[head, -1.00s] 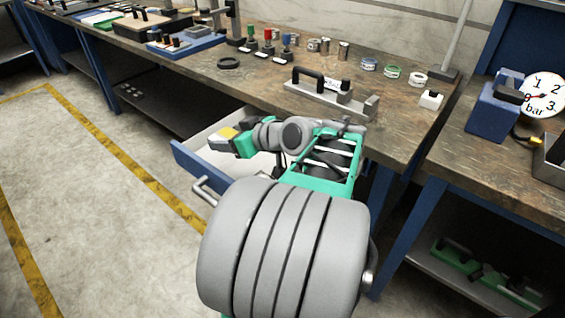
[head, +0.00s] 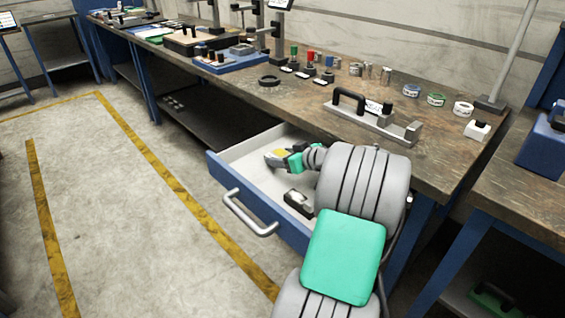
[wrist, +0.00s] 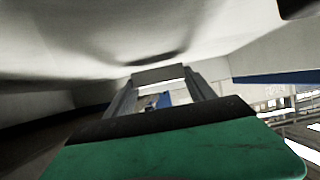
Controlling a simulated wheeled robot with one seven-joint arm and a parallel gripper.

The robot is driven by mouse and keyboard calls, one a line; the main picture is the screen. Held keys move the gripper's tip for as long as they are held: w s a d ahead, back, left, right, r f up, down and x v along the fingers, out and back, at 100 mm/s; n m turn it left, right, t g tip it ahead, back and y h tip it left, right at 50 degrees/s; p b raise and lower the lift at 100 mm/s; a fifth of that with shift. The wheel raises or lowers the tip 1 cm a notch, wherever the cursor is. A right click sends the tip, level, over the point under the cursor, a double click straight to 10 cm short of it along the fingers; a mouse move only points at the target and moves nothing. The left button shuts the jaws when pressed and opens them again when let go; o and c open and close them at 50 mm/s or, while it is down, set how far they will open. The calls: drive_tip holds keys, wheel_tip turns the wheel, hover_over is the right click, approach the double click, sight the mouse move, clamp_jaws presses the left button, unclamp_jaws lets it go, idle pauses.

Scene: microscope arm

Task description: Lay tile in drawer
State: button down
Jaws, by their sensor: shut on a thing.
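The drawer (head: 240,148) is open under the workbench, with a pale interior and a blue front with a grey bar handle. My gripper (head: 275,157) is down inside the drawer, towards its back part. In the wrist view my gripper (wrist: 162,88) has its two grey fingers shut on a grey flat piece, the tile (wrist: 160,75). The tile is small and partly hidden in the head view. I cannot tell whether it touches the drawer floor.
A small black and grey object (head: 297,199) lies in the drawer nearer the front right. On the bench (head: 330,132) above stand a grey fixture with a black handle (head: 350,100), a black ring (head: 269,80) and several tape rolls. Much of the drawer's left floor is clear.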

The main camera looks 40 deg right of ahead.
drive_tip(key=shift+f, duration=0.5)
drive_tip(key=shift+f, duration=0.1)
drive_tip(key=shift+f, duration=0.15)
drive_tip(key=shift+c, duration=1.6)
unclamp_jaws()
drive_tip(key=shift+r, duration=0.25)
drive_tip(key=p+v, duration=0.2)
drive_tip(key=v, duration=1)
drive_tip(key=shift+f, duration=0.2)
